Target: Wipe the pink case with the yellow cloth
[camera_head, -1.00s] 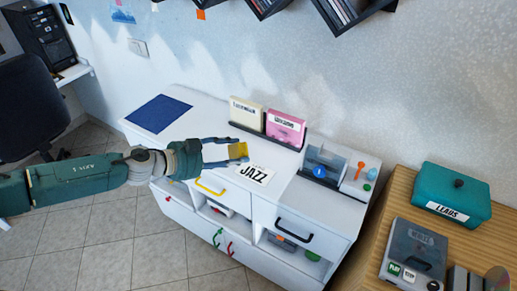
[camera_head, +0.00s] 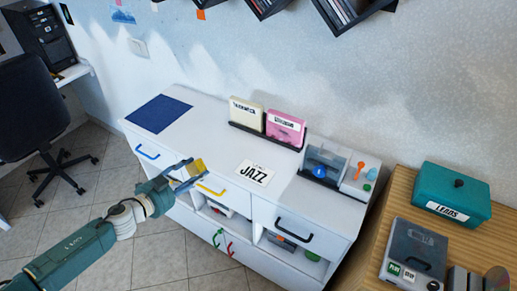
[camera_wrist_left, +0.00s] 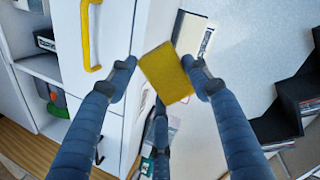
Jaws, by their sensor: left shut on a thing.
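The pink case (camera_head: 285,127) stands upright in a dark holder at the back of the white cabinet top, beside a cream case (camera_head: 246,113). My left gripper (camera_head: 189,172) is at the front edge of the cabinet, in front of and to the left of the pink case and well apart from it. It is shut on the yellow cloth (camera_head: 197,168), a small folded square. In the left wrist view, the cloth (camera_wrist_left: 166,73) sits between the two fingertips (camera_wrist_left: 165,74). My right gripper does not show.
A JAZZ card (camera_head: 255,173) lies on the cabinet top (camera_head: 210,135), with a blue mat (camera_head: 159,114) to the left. A grey organiser (camera_head: 341,168) stands right of the pink case. A teal LEADS box (camera_head: 453,193) sits on the wooden table. Yellow handle (camera_head: 210,188) is near the gripper.

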